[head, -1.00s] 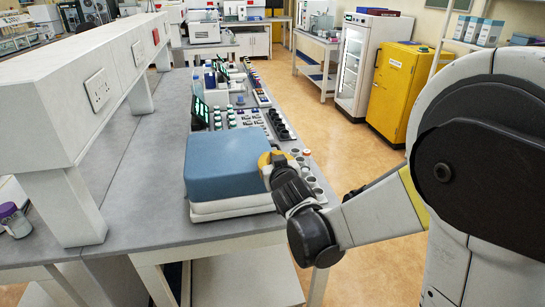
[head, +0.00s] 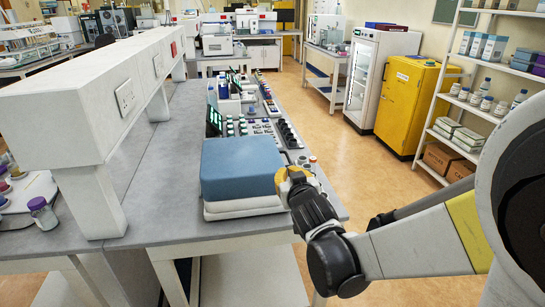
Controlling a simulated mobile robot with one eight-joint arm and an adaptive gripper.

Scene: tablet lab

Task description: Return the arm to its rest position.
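My arm (head: 420,243) reaches in from the right side of the head view. It is bent, with its end over the right edge of the grey bench (head: 170,211). My gripper's yellow part (head: 292,180) shows just right of the blue-topped box (head: 240,167). The fingertips are hidden, so I cannot tell whether the gripper is open or shut, whether it holds anything, or whether it touches the box.
Racks of vials (head: 250,128) stand on the bench behind the box. A white raised shelf (head: 95,100) runs along the bench's left. A yellow cabinet (head: 412,104), a glass-door fridge (head: 372,75) and a shelf unit (head: 480,90) stand at the right. The orange floor between is clear.

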